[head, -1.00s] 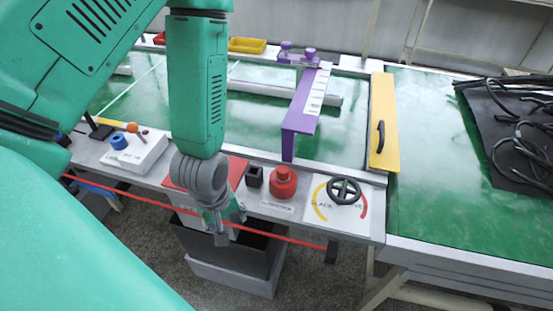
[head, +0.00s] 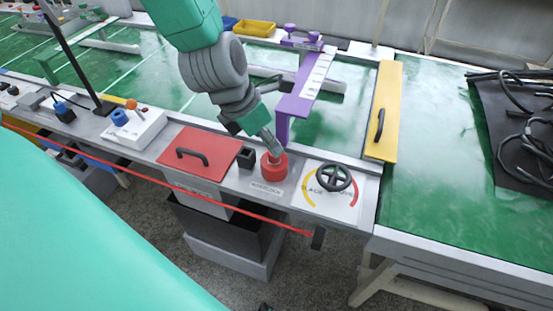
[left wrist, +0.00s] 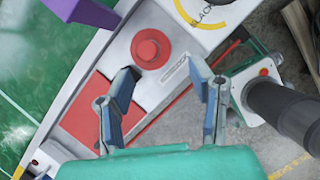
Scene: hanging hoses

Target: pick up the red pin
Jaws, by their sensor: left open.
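The red pin (head: 273,169), a round red knob with a stepped top, stands on the grey front ledge beside a small black square socket (head: 246,157). My left gripper (head: 268,138) is above and just behind it in the head view, with a fingertip overlapping the pin's top. Whether they touch is unclear. In the left wrist view the red pin (left wrist: 151,48) lies beyond the fingertips, nearer the left finger. My left gripper (left wrist: 168,78) is open there with nothing between its fingers. My right gripper is not in view.
A red panel with a black handle (head: 199,154) lies left of the pin. A black handwheel (head: 333,177) on a white dial plate is to the right. A purple bracket (head: 299,98) rises behind. A red rope (head: 230,208) runs along the ledge's front.

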